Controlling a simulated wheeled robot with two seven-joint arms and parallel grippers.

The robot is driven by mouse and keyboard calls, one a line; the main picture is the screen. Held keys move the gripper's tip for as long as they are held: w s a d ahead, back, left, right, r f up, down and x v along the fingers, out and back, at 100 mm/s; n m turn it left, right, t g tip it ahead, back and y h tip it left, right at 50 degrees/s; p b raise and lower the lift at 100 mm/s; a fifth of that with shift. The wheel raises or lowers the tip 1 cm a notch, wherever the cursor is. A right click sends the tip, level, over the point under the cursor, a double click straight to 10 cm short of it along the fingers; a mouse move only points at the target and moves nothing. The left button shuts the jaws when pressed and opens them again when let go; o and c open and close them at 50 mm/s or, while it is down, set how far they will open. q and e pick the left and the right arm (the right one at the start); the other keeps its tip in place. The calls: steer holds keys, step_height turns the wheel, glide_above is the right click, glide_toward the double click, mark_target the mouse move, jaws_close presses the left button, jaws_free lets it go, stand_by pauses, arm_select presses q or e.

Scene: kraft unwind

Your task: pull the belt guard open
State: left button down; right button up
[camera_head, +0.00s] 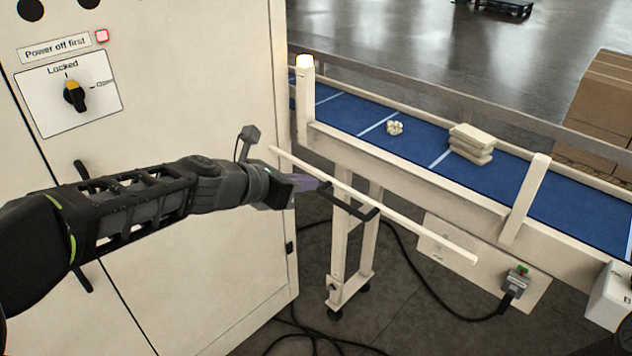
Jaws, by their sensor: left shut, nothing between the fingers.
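A long pale bar (420,230), which looks like the belt guard's edge, runs slantwise in front of the conveyor. A black handle (348,206) sticks out from its near side. My left gripper (312,184) reaches in from the left, with its fingers shut and empty. Its tips are close to the left end of the handle and the bar; I cannot tell whether they touch. The conveyor's blue belt (345,112) lies behind the bar. My right gripper is not in view.
A cream cabinet (200,110) with a rotary knob (74,95) pointing up at "Locked" stands on the left. Several stacked pale blocks (472,143) and a small pale cluster (394,128) lie on the belt. A support leg (352,250) and black cables (425,285) are below.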

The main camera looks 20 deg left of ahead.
arm_select(q)
steer(key=shift+s+a+r, duration=0.15)
steer(key=shift+s+r, duration=0.15)
stand_by(0.4)
